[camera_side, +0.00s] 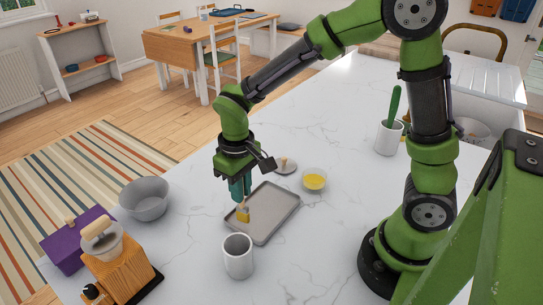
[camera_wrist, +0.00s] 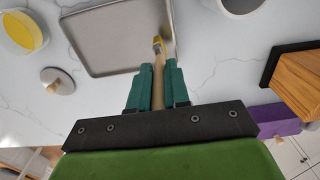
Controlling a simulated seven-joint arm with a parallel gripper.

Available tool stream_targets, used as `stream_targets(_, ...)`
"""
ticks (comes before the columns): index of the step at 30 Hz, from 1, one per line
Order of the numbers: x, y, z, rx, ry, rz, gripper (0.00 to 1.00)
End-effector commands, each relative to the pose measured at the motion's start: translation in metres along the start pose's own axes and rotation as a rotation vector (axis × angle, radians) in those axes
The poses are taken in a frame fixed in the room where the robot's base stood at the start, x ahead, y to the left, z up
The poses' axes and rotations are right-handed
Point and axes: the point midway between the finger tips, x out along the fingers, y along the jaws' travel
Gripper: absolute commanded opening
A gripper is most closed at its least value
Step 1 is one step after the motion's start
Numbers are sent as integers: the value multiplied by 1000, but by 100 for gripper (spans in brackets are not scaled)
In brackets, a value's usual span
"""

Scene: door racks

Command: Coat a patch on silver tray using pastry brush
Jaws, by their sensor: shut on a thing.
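The silver tray (camera_side: 272,222) lies flat on the marble counter in the side view; it also shows in the wrist view (camera_wrist: 112,35). My gripper (camera_side: 239,190) is above the tray's left edge, pointing down. In the wrist view my gripper (camera_wrist: 157,80) is shut on the wooden handle of the pastry brush (camera_wrist: 158,72). The brush (camera_side: 243,214) hangs bristles down, and its yellow-tipped head is over the tray near one long edge. I cannot tell whether the bristles touch the tray. Most of the handle is hidden by the fingers in the side view.
A bowl of yellow liquid (camera_side: 314,180) and a round lid with a knob (camera_side: 285,166) stand behind the tray. A grey cup (camera_side: 238,256) stands close in front. A grey bowl (camera_side: 145,199), a purple box (camera_side: 75,240) and a wooden block (camera_side: 121,264) are left. A utensil holder (camera_side: 389,138) stands back right.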

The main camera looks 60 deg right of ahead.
Motion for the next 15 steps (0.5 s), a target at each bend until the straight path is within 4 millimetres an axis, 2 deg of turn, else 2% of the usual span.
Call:
stream_targets(2,0,-8,0,-3,0,0,0)
stream_targets(7,0,-6,17,1,0,0,0)
stream_targets(15,0,21,15,3,1,0,0)
